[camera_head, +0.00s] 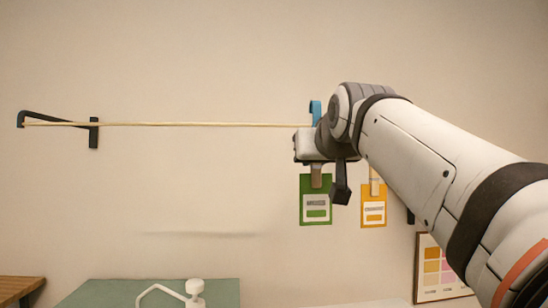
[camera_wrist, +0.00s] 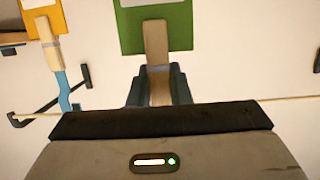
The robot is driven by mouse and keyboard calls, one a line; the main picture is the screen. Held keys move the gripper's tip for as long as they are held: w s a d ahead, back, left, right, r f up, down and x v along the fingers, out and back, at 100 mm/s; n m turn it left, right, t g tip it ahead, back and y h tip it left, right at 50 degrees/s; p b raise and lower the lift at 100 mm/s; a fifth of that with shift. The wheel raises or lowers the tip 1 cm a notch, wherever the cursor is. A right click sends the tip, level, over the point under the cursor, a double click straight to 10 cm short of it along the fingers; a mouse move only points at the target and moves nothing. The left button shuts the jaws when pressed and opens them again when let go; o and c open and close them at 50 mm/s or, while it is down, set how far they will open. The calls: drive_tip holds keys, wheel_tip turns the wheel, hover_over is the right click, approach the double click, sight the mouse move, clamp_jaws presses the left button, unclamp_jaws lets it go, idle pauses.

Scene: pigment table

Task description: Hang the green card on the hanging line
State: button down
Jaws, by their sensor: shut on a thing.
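The green card (camera_head: 316,212) hangs upright below my gripper (camera_head: 320,162) in the head view. In the wrist view the green card (camera_wrist: 156,28) is at the top, and my gripper (camera_wrist: 158,72) is shut on its wooden clip (camera_wrist: 156,45). A blue hook (camera_head: 315,107) shows just above my gripper, in line with this clip. The hanging line (camera_head: 200,124) meets the hook's area, but I cannot tell whether the hook sits over it. In the wrist view the line (camera_wrist: 290,99) passes behind my gripper.
An orange card (camera_head: 374,212) is close to the right of the green one. Its clip and blue hook (camera_wrist: 63,90) reach the line in the wrist view. A dark wall bracket (camera_head: 93,132) holds the line's left end. The line's left stretch is free. A green-topped table (camera_head: 110,292) is below.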

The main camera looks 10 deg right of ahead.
drive_tip(key=x, duration=0.8)
drive_tip(key=shift+f, duration=0.35)
idle(0.4)
drive_tip(key=shift+p, duration=0.3)
drive_tip(key=c, duration=1.3)
unclamp_jaws()
drive_tip(key=shift+o, duration=0.2)
